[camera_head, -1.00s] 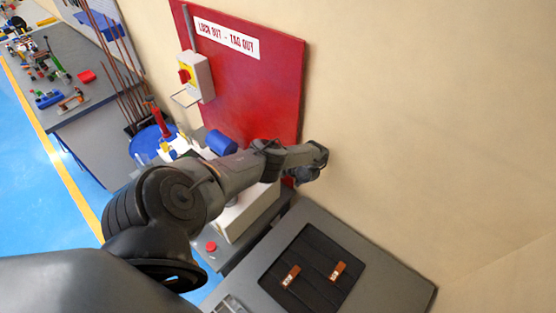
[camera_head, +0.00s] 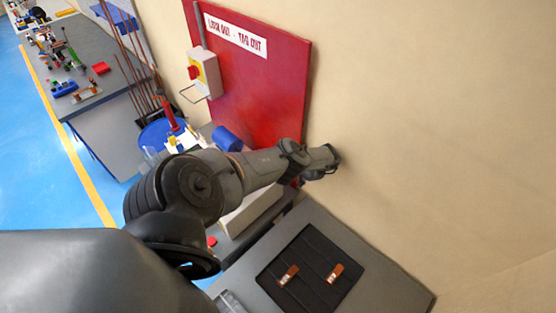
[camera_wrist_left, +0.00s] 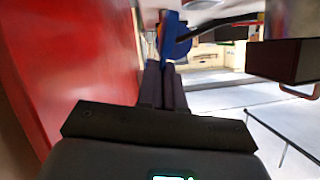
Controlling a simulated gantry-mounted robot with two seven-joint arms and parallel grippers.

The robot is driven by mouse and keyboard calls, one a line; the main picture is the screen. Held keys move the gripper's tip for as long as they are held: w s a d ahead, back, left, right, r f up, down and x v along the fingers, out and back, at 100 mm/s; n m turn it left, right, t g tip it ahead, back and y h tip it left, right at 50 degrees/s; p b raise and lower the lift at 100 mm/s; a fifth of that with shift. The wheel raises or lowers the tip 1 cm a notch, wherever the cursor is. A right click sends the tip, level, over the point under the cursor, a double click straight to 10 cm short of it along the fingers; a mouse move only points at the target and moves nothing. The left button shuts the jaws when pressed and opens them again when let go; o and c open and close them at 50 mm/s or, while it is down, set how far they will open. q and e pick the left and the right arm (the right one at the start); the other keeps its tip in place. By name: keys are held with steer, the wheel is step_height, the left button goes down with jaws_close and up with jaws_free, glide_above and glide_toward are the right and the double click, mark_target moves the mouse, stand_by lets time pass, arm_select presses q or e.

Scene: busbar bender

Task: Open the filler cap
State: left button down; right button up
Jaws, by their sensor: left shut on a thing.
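My left arm crosses the head view from the lower left, and its wrist end is near the wall beside the red board. Its gripper fingers are hidden there behind the arm. In the left wrist view, the left gripper (camera_wrist_left: 166,84) has its dark fingers close together, shut on a blue part (camera_wrist_left: 169,38) at their tips. I cannot tell for sure whether this blue part is the filler cap. A blue cylinder (camera_head: 227,138) shows behind the arm in the head view, over the pale machine body (camera_head: 250,208). My right gripper is not in view.
The red lock-out board (camera_head: 265,90) with a switch box (camera_head: 205,73) stands close to the gripper's left in the wrist view. A grey panel with a black inset and two copper-coloured pieces (camera_head: 289,274) lies below the arm. A workbench (camera_head: 85,75) stands at the far left.

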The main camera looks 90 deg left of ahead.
arm_select(q)
steer(key=shift+d+f, duration=0.1)
steer(key=shift+f, duration=0.1)
steer(key=c, duration=1.6)
jaws_free()
steer(key=shift+o, duration=0.2)
steer(key=shift+r, duration=0.1)
steer(key=shift+w+d+r+p, duration=0.25)
steer(key=shift+w+d+p, duration=0.05)
steer(key=shift+w+p, duration=0.05)
steer(key=p+v, duration=0.2)
steer(key=v, duration=0.7)
steer(key=shift+w+d, duration=0.2)
steer(key=shift+w, duration=0.1)
